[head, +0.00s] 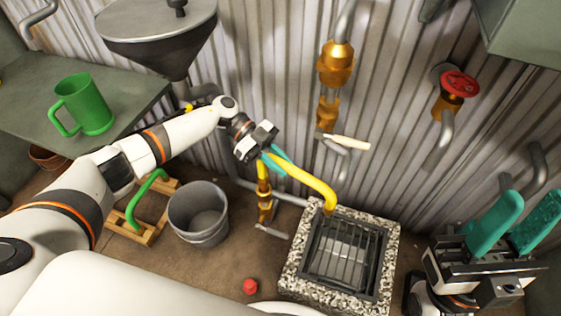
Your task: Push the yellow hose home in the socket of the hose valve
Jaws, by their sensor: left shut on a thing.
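My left gripper (278,161), with teal fingers, is shut on the yellow hose (307,180) near the hose's upper left end. From there the hose bends right and down, and its lower end (330,205) is at the back edge of the floor drain. A brass valve (264,202) with a grey lever stands just below the gripper. I cannot tell whether the hose touches its socket, as the gripper and hose overlap it. My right gripper (531,207) is open and empty at the lower right.
The stone-rimmed drain (290,272) has a metal grate. A grey bucket (198,213), a red cap (250,286) and a wooden frame (128,228) are on the floor. Brass pipework (336,64) and a red handwheel (459,84) project from the corrugated wall. A green mug (88,108) stands on a bench.

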